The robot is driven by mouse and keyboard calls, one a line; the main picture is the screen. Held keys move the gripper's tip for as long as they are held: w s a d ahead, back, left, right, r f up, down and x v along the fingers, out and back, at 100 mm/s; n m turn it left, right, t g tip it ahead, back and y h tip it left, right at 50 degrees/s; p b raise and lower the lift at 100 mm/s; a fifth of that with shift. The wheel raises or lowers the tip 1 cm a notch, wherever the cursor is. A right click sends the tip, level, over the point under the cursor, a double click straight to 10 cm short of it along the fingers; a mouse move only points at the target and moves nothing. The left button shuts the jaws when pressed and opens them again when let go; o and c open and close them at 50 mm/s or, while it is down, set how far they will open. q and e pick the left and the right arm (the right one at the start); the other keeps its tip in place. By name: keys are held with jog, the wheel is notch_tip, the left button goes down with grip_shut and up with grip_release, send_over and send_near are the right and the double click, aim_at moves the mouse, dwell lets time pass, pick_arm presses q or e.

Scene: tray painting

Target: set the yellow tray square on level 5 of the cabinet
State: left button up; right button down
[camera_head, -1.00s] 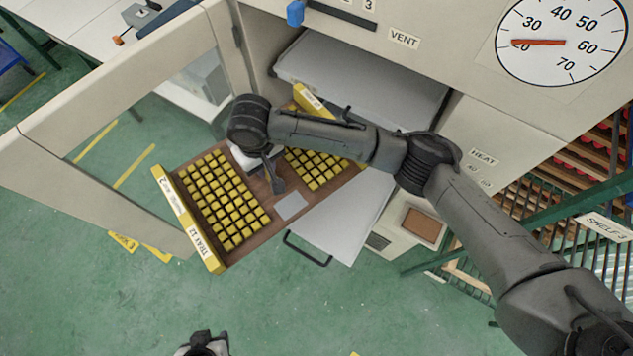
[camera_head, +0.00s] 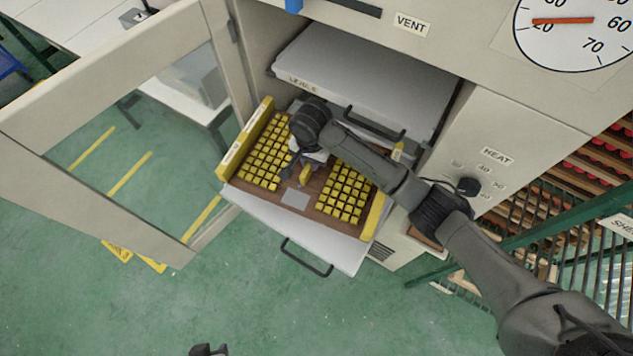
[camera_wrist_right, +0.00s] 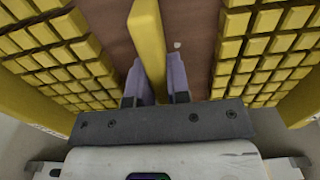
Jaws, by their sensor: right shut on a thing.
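The yellow tray (camera_head: 232,162) has yellow end walls, a brown floor and blocks of small yellow cubes. It is above a pulled-out pale shelf (camera_head: 338,251), roughly lined up with it, with the shelf's front strip and handle bare. Whether it touches the shelf cannot be told. My right gripper (camera_head: 304,172) is shut on the tray's yellow middle handle (camera_wrist_right: 149,42); the wrist view shows a finger on each side of it. My arm hides part of the tray. A dark tip at the bottom edge seems to be my left gripper (camera_head: 208,350); its jaws are not readable.
Another pulled-out pale shelf (camera_head: 370,70), with a blurred level label, lies above and behind the tray. The glazed cabinet door (camera_head: 110,130) stands open at left. A heat knob (camera_head: 468,186) and a slatted rack (camera_head: 590,200) are at right. The floor in front is clear.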

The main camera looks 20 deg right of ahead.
aim_at(316, 175)
jog(key=shift+w+d+f+m, duration=0.15)
jog(key=shift+w+d+m, duration=0.05)
jog(key=shift+d+m, duration=0.25)
jog(key=shift+w+d+f+m, duration=0.1)
jog(key=shift+d+f+m, duration=0.05)
jog(key=shift+f+m, duration=0.15)
notch_tip(316, 175, down, 5)
jog(key=shift+d+r+b, duration=0.1)
jog(key=shift+r+b, duration=0.05)
jog(key=shift+b, duration=0.3)
jog(key=shift+f+b, duration=0.4)
jog(key=shift+f, duration=1.95)
jog(key=shift+f, duration=0.1)
jog(key=c, duration=1.1)
grip_release()
jog(key=shift+f, duration=0.1)
